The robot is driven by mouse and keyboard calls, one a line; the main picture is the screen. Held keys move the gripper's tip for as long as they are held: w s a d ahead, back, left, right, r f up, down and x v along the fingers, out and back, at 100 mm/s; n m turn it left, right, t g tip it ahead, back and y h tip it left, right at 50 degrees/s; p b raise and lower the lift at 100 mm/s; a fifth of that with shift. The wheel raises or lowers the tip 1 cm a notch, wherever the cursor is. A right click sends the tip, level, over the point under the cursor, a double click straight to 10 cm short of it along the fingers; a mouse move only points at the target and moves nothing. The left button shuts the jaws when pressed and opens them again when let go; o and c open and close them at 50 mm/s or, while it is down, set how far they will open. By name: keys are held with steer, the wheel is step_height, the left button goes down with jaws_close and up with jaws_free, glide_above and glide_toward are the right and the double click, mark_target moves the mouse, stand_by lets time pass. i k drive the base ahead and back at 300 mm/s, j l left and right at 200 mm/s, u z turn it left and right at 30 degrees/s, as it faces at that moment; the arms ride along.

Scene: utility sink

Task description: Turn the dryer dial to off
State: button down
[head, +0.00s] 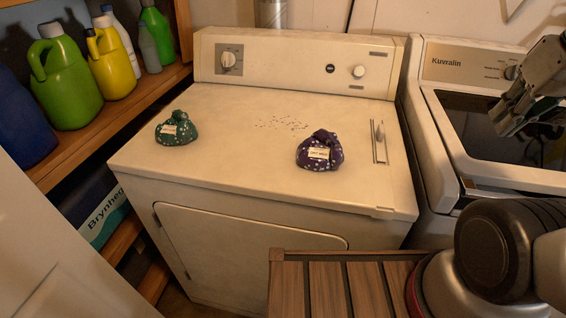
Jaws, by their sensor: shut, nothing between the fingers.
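The dryer (230,165) is cream-white and stands in the middle of the head view. On the left of its back panel is a round white dial (229,60) on a grey marked plate. Its markings are too small to read. A smaller white knob (358,71) and a dark round button (330,69) are on the panel's right part. My gripper (507,122) is at the upper right, over the washer's dark lid, well to the right of the dial and apart from it. It is shut and empty.
A green bag (176,130) and a purple bag (320,152) sit on the dryer top, with dark specks and a slide lever (380,142). The washer (440,140) stands right. Left shelves hold several jugs (66,78). A slatted wooden surface (340,290) is in front.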

mark_target(228, 59)
steer(key=k+l+u, duration=0.1)
steer(key=u, duration=0.3)
steer(key=l+u, duration=0.1)
steer(key=u, duration=0.35)
steer(key=k, duration=0.05)
